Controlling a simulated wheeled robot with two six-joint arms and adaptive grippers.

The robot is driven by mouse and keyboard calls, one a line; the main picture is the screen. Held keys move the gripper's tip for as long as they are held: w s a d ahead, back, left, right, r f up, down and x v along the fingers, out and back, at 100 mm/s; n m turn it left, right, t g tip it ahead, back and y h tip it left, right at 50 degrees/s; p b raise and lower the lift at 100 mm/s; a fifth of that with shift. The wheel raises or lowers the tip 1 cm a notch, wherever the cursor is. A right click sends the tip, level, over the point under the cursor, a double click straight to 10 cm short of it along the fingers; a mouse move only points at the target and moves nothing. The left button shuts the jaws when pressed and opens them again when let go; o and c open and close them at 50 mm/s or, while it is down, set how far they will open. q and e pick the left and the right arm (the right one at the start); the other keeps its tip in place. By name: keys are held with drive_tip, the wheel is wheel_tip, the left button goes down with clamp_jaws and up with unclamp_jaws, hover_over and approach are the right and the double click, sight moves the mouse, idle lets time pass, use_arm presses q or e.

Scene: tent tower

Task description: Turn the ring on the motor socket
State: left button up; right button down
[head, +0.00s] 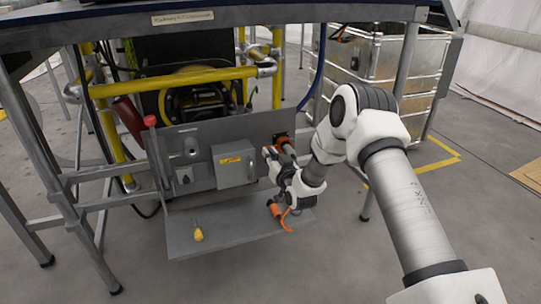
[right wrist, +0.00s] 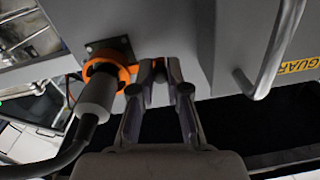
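The motor socket (right wrist: 100,46) sits on the upright grey panel, with an orange ring (right wrist: 118,72) around it. The orange also shows in the head view (head: 282,142). A grey plug (right wrist: 96,98) with a black cable is in the socket. My right gripper (right wrist: 161,72) is at the panel just right of the ring in the right wrist view. Its fingers stand apart, with a small bit of orange between the tips; I cannot tell whether they touch it. In the head view the right gripper (head: 268,158) is partly hidden by its own wrist. My left gripper is out of view.
A grey box (head: 234,166) with a yellow label and a handle is left of the socket. A red-knobbed lever (head: 150,121) stands farther left. The lower shelf (head: 235,236) holds a yellow-handled tool (head: 198,235) and an orange item (head: 280,217). Metal cases (head: 385,60) stand behind.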

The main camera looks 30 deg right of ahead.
sight(281, 138)
drive_tip(key=shift+r, duration=0.15)
drive_tip(key=d+r+m, duration=0.1)
drive_tip(key=m, duration=0.3)
drive_tip(key=d+r+m+p, duration=0.1)
drive_tip(key=r+m, duration=0.1)
drive_tip(key=m, duration=0.2)
drive_tip(key=d+r+m, duration=0.1)
drive_tip(key=r+m, duration=0.1)
drive_tip(key=m, duration=0.2)
drive_tip(key=shift+s+d+m+p, duration=0.15)
drive_tip(key=shift+s+m+p, duration=0.2)
drive_tip(key=shift+s+m, duration=0.05)
drive_tip(key=d+m, duration=0.1)
drive_tip(key=m, duration=0.1)
drive_tip(key=m+b, duration=0.1)
drive_tip(key=d+m+h, duration=0.1)
drive_tip(key=m, duration=0.1)
drive_tip(key=shift+s+d+r+m, duration=0.3)
drive_tip(key=shift+d+r, duration=0.05)
idle(0.3)
drive_tip(key=c, duration=1.2)
unclamp_jaws()
drive_tip(key=shift+o, duration=0.2)
